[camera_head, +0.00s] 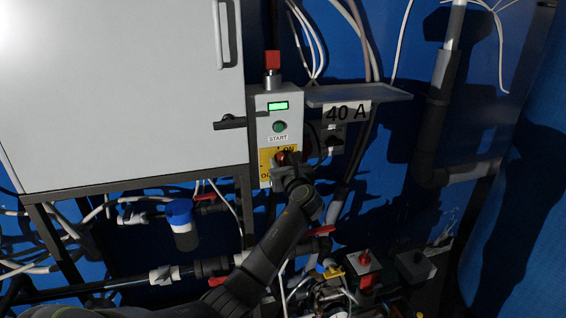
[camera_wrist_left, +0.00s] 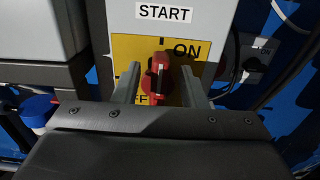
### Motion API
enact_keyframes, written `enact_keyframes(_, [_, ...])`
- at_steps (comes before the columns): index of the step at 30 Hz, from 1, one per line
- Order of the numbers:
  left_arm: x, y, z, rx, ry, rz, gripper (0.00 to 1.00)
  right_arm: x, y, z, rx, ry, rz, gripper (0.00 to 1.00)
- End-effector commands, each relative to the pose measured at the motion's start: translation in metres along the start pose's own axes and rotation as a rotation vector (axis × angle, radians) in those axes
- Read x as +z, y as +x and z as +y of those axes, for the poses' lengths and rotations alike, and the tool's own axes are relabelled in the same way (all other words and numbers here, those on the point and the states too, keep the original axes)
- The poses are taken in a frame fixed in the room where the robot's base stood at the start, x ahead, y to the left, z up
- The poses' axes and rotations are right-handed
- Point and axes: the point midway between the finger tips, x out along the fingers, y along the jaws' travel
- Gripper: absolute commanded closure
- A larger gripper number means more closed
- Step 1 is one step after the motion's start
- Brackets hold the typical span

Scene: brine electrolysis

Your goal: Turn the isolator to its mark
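The isolator is a red rotary knob with a dark bar (camera_wrist_left: 159,74) on a yellow plate (camera_wrist_left: 128,48) marked ON at upper right and OFF at lower left. In the wrist view its handle stands roughly upright, left of the ON word. My left gripper (camera_wrist_left: 160,88) is open, with one finger on each side of the knob and a visible gap to the handle. In the head view my left gripper (camera_head: 287,168) reaches up from below and covers part of the knob and plate. My right gripper is in neither view.
The grey control box carries a green START button (camera_head: 280,127), a green display (camera_head: 278,106) and a red knob on top (camera_head: 272,61). A white cabinet (camera_head: 120,90) stands close on the left. A shelf (camera_head: 358,94) with a 40 A label juts out right. Pipes and cables lie below.

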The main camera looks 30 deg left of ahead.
Motion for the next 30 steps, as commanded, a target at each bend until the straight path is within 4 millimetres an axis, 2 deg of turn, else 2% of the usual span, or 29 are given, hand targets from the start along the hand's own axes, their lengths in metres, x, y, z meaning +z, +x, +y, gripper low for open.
enact_keyframes(9, [0.0004, 0.0023, 0.0001, 0.000, -0.001, -0.001, 0.62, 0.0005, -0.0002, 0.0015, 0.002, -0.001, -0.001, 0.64])
enact_keyframes(18, [0.0003, 0.0020, 0.0001, 0.000, 0.000, -0.001, 1.00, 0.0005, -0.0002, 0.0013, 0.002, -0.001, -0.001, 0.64])
enact_keyframes(30, [0.0002, 0.0020, 0.0020, 0.000, -0.057, 0.000, 1.00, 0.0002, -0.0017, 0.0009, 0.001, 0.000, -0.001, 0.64])
